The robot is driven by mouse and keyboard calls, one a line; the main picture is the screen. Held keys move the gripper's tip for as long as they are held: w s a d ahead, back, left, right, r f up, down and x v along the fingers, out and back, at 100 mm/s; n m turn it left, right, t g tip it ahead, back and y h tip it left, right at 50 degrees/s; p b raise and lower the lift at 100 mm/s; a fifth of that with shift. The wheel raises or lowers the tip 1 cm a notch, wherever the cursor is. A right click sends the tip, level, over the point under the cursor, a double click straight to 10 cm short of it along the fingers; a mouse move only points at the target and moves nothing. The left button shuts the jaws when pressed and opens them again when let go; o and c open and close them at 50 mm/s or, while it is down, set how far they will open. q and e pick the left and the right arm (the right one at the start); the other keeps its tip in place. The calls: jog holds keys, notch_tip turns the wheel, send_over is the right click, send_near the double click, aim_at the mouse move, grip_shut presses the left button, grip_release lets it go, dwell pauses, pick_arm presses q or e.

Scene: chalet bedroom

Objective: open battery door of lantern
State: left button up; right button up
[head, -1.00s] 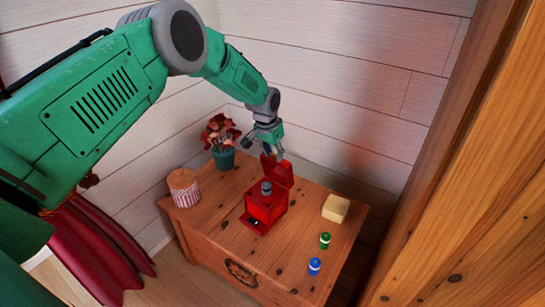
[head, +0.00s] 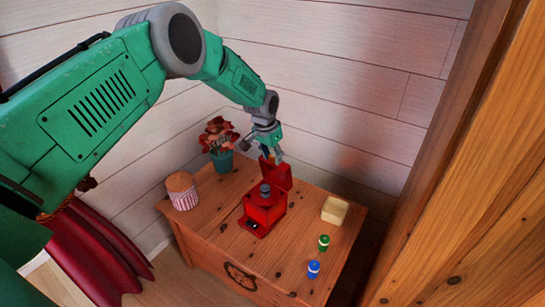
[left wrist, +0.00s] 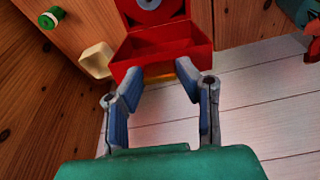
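The red lantern (head: 263,212) stands on the wooden chest, with a grey knob on top. Its red door (head: 277,177) stands raised at the back. My left gripper (head: 264,153) is just above and behind this raised door, fingers apart. In the left wrist view, the left gripper (left wrist: 158,74) is open, its two fingertips close to the near edge of the red lantern (left wrist: 162,42), whose hollow red part faces the camera. Nothing shows between the fingers. Whether a fingertip touches the door, I cannot tell. My right gripper is not in view.
On the chest (head: 210,225) are a cream block (head: 335,210), a green battery-like cylinder (head: 324,242) and a blue one (head: 313,269), right of the lantern. A striped jar (head: 182,191) and potted plant (head: 220,145) stand left. A plank wall rises behind; a wooden post (head: 470,180) is at right.

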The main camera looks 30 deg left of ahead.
pick_arm(q)
jog(key=shift+o, duration=1.2)
jog(key=v, duration=1.2)
